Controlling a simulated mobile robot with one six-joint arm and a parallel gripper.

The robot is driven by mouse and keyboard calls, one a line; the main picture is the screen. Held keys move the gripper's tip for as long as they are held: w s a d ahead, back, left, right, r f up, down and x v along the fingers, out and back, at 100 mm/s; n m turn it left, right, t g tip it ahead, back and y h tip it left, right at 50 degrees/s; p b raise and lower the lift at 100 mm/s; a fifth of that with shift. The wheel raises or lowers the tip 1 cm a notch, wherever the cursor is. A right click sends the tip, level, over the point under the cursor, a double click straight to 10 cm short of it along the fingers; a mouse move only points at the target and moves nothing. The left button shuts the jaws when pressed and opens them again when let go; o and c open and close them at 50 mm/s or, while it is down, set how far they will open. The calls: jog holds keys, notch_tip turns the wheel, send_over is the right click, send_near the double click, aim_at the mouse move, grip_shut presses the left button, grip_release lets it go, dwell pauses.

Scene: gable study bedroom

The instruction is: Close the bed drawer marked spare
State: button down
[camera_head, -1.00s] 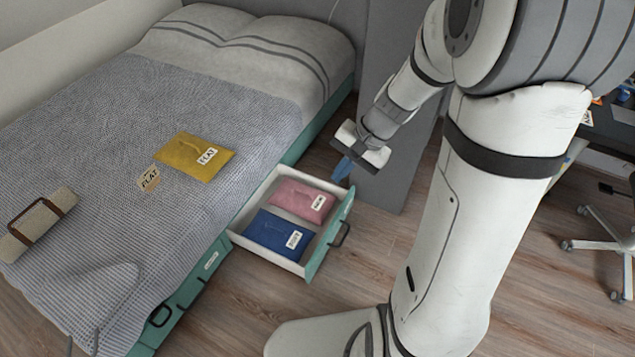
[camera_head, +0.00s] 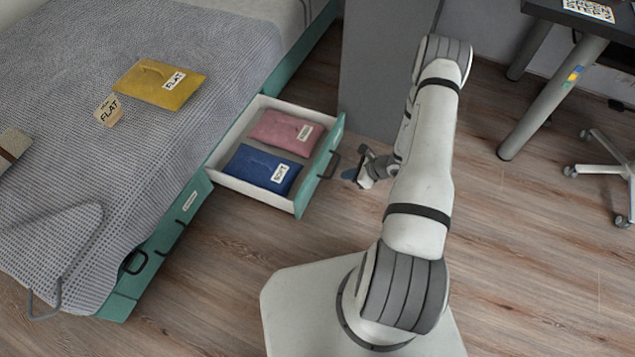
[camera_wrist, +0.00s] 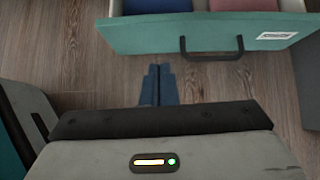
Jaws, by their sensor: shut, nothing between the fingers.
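The open bed drawer (camera_head: 229,180) sticks out from the bed's side, with a green front and a dark handle (camera_head: 329,167). It holds a pink pouch (camera_head: 284,131) and a blue pouch (camera_head: 258,168), both labelled. The drawer front (camera_wrist: 215,36) also shows in the wrist view, with a white label too small to read. My gripper (camera_head: 350,174) is shut and empty, low beside the drawer front and apart from it. In the wrist view its blue fingertips (camera_wrist: 158,84) are together, in front of the handle (camera_wrist: 211,54) and a little left of it.
A second bed drawer (camera_head: 165,236) nearer the camera is shut. A yellow pouch (camera_head: 160,83) and a FLAT tag (camera_head: 108,110) lie on the bed. A grey panel (camera_head: 388,65) stands behind the drawer. Wood floor at right is clear up to a desk leg (camera_head: 550,95) and wheeled chair (camera_head: 610,165).

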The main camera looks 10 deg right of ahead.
jog(key=f, duration=0.2)
jog(key=b, duration=0.5)
send_near(312, 179)
jog(key=shift+a+x, duration=0.2)
jog(key=shift+x, duration=2.5)
jog(key=shift+r+p, duration=0.15)
jog(key=shift+p, duration=0.15)
